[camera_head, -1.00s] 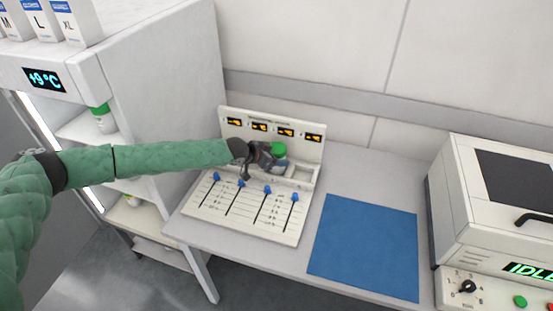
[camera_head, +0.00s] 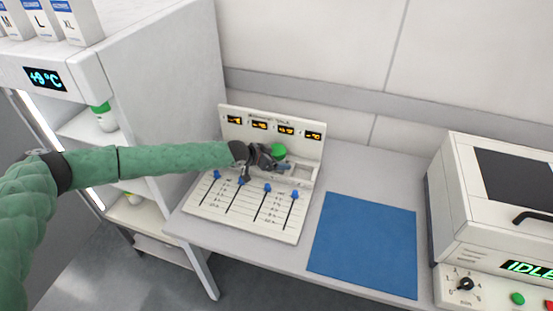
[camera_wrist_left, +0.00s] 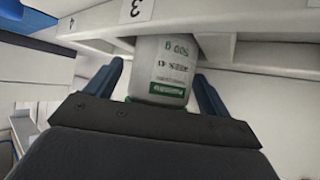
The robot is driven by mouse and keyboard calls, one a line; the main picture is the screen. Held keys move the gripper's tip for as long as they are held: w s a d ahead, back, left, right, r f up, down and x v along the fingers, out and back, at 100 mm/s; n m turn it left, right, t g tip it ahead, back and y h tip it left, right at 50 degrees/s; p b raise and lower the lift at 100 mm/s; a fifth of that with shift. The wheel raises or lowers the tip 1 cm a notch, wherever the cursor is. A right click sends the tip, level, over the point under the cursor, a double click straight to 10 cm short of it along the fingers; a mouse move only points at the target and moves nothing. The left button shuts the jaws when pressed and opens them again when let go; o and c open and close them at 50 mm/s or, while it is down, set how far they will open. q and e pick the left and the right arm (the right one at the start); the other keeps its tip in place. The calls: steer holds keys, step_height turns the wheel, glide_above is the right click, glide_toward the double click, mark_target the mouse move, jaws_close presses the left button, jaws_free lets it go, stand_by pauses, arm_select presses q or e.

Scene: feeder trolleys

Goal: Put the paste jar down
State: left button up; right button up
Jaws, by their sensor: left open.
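The paste jar (camera_head: 279,150) is white with a green lid. It stands upright in the row of bays at the back of the cream slider panel (camera_head: 235,207). In the left wrist view the jar (camera_wrist_left: 163,66) shows its printed label between my two blue fingers. My left gripper (camera_head: 284,166) is open around the jar, with a gap on each side of it. The gripper hides the jar's lower part in the head view. My right gripper is out of view.
A bay to the right of the jar looks empty. A blue mat (camera_head: 364,246) lies clear on the bench. A white machine reading IDLE (camera_head: 500,210) stands at the right. A cooler (camera_head: 165,70) with another green-lidded jar (camera_head: 104,117) is at the left.

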arm_select(q)
steer(key=shift+r, duration=0.15)
steer(key=shift+s+a, duration=0.1)
steer(key=shift+a, duration=0.15)
steer(key=b+v, duration=0.3)
steer(key=v, duration=0.8)
steer(key=shift+s+r, duration=0.15)
steer(key=shift+r, duration=0.1)
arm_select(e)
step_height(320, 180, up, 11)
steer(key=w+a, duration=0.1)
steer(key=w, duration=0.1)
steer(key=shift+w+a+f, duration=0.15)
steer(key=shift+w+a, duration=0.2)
arm_select(q)
steer(key=shift+a, duration=0.1)
